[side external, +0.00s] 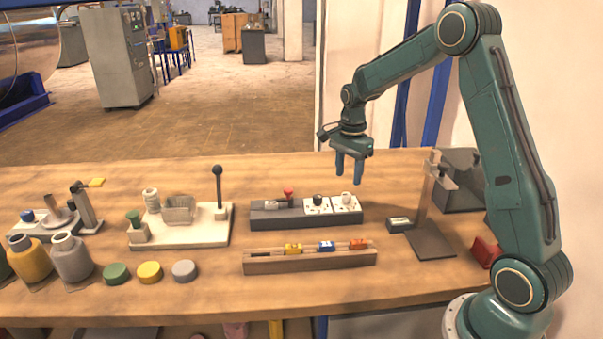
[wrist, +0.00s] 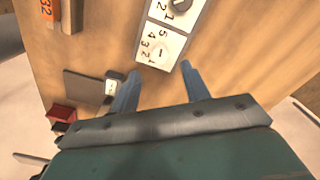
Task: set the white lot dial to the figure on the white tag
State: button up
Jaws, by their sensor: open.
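My gripper (side external: 349,181) is open and empty, pointing down above the dial block's right end. A white knob (side external: 346,196) stands on the right-hand white dial plate, below the fingertips. A black-knobbed dial (side external: 317,201) is to its left. In the wrist view, the white dial plate (wrist: 153,39) with figures 1 to 5 lies just beyond and between my open fingers (wrist: 160,71). Its pointer setting is unclear. A small dark block with a white face, perhaps the white tag (side external: 398,221), sits by the stand; it also shows in the wrist view (wrist: 112,87). Its figure is unreadable.
A wooden rail (side external: 312,262) with yellow, blue-and-white and orange tags lies in front. A red-knobbed slider (side external: 288,192) shares the dial block. A post stand (side external: 430,241) is at right. A white base with a tall lever (side external: 218,190) is at left.

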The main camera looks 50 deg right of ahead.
aim_at(347, 196)
notch_tip(347, 196, up, 8)
jog(key=shift+f, duration=0.2)
dwell(0.4)
jog(key=s+a+r+n+t, duration=0.3)
jog(key=s+a+r+n, duration=0.7)
jog(key=a, duration=0.3)
jog(key=s+a+f+n+t, duration=0.1)
jog(key=s+a+n, duration=0.2)
jog(key=s+n, duration=0.2)
jog(key=s+a+f+n+t, duration=0.1)
jog(key=s+n, duration=0.4)
jog(key=s, duration=0.5)
jog(key=shift+a+f+t, duration=0.3)
jog(key=shift+a+f, duration=0.25)
jog(key=shift+a, duration=0.65)
